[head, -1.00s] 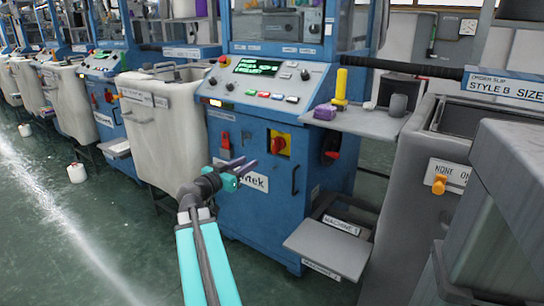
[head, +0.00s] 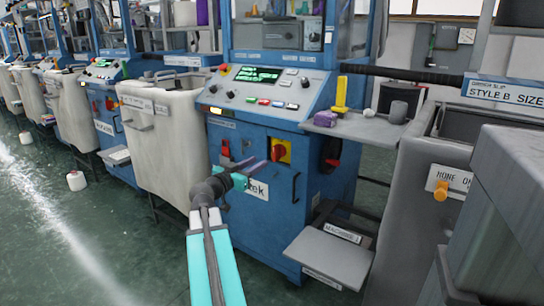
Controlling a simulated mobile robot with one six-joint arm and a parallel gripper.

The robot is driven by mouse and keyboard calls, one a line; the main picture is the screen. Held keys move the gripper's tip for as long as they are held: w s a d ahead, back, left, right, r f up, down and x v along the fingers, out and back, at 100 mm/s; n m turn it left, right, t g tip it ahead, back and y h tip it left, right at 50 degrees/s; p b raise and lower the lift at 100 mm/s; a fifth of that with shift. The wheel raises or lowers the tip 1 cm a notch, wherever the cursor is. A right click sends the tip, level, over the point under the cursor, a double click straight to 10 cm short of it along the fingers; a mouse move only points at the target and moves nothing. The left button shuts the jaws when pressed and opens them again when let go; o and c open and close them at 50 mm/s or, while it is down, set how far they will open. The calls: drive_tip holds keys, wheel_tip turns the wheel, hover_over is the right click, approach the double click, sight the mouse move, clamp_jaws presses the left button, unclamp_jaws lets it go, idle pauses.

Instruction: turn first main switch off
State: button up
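The main switch (head: 280,151) is a red knob on a yellow plate, on the blue front of the nearest machine (head: 265,215), whose step is labelled MACHINE 1. My gripper (head: 251,164) is just left of the switch and slightly lower in the picture. Its two purple fingers are spread apart with nothing seen between them. I see no contact with the knob, but the depth gap is hard to judge. A second red switch (head: 332,156) sits on a dark mount on the machine's right side.
A control panel (head: 262,88) with a lit screen is above the switch. A pale bin (head: 165,150) stands left, a grey bin (head: 425,200) right. A shelf (head: 360,127) holds a yellow tool (head: 341,95).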

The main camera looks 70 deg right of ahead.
sight(274, 153)
drive_tip(key=shift+b+x, duration=0.85)
drive_tip(key=shift+x, duration=4.3)
clamp_jaws()
